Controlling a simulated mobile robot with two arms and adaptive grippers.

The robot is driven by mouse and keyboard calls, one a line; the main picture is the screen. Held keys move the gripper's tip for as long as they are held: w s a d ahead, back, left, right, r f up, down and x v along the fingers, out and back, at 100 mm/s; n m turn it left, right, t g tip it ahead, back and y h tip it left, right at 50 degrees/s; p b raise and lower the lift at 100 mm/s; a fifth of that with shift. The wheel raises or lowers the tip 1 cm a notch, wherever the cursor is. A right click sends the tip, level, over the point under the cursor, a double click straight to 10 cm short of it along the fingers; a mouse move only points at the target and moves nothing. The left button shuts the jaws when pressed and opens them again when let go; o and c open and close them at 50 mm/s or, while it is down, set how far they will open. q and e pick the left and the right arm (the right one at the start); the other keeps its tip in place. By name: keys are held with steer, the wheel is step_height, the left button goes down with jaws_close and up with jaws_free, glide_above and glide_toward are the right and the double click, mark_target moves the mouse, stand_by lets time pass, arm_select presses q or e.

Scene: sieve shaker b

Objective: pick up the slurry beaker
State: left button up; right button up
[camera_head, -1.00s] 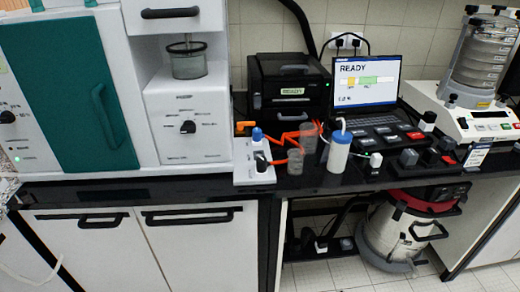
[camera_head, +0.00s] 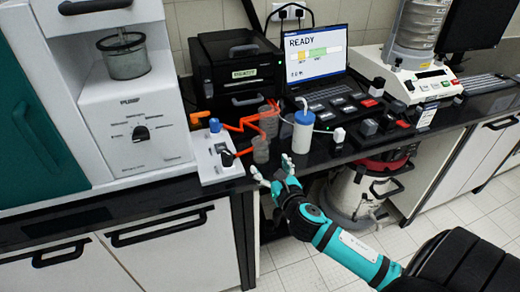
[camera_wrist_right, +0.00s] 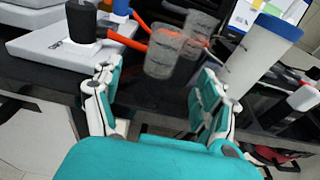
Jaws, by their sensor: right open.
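Two grey, translucent beakers stand on the black counter beside orange tubing: a nearer one (camera_head: 261,150) and one behind it (camera_head: 268,122). I cannot tell which is the slurry beaker. In the right wrist view the nearer beaker (camera_wrist_right: 163,52) shows ahead, between the finger directions, with the farther one (camera_wrist_right: 197,32) partly behind it. My right gripper (camera_head: 271,168) is open and empty at the counter's front edge, just short of the nearer beaker. Its spread fingers also show in the wrist view (camera_wrist_right: 157,80). My left gripper is out of view.
A white bottle with a blue lid (camera_head: 303,130) stands close right of the beakers. A white valve plate (camera_head: 215,155) is close left. A laptop (camera_head: 316,58) and black box (camera_head: 235,75) stand behind. A pump unit (camera_head: 135,115) holds another grey vessel (camera_head: 126,62).

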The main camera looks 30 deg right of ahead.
mark_target(264, 157)
steer(key=p+x, duration=0.1)
steer(key=x, duration=0.7)
steer(key=shift+d+f, duration=0.15)
steer(key=shift+d, duration=0.05)
steer(key=c, duration=1.3)
